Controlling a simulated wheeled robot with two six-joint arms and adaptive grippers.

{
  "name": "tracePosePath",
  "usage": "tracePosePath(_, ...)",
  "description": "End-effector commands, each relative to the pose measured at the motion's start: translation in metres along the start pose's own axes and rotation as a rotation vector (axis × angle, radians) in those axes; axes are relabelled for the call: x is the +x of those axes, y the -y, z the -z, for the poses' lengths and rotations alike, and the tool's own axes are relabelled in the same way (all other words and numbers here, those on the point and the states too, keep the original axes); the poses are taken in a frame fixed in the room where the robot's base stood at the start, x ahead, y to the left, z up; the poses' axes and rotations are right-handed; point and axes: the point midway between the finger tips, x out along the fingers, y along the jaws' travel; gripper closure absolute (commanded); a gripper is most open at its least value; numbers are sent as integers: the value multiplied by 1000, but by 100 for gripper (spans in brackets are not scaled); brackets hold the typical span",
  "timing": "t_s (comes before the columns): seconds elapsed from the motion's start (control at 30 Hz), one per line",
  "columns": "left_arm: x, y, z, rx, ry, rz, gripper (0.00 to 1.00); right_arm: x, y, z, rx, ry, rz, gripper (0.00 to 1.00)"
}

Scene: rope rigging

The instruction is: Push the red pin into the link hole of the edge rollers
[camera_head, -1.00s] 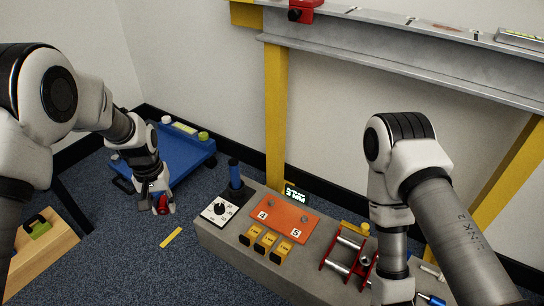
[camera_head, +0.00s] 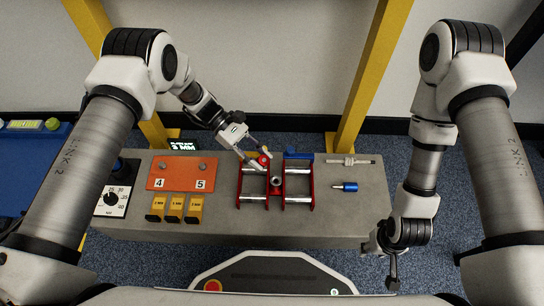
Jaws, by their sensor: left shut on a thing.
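The edge rollers (camera_head: 297,199), two red-framed units with silver rollers, sit side by side on the grey bench, right of its middle. A dark round link fitting (camera_head: 276,181) lies between them; I cannot see clearly into its hole. The red pin (camera_head: 264,157) shows as a small red piece at the far edge of the rollers. My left gripper (camera_head: 252,157) reaches in from the upper left and is shut on the red pin, above the back of the rollers. My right gripper (camera_head: 393,282) hangs low past the bench's right end, apart from everything; its jaw opening is unclear.
On the grey bench (camera_head: 330,225) are an orange plate (camera_head: 182,173), several yellow blocks (camera_head: 175,208), a dial (camera_head: 113,200), a blue-handled tool (camera_head: 345,186) and a silver bar tool (camera_head: 350,160). Yellow posts (camera_head: 370,80) stand behind. The bench's front right is clear.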

Motion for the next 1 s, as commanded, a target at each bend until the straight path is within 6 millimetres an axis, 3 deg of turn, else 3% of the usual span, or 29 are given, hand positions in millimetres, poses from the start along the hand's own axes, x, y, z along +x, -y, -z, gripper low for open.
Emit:
tracePosePath(0.1,21,-8,-1,-70,222,-173,100,-2,0,0,0,0,0,60)
tracePosePath(0.3,31,-23,0,-100,437,-407,100,-3,0,0,0,0,0,60)
tracePosePath(0.77,28,-26,0,-93,460,-427,100,0,0,0,1,0,0,60)
tracePosePath(1.0,40,-25,23,-94,460,-427,100,23,0,0,1,0,0,60)
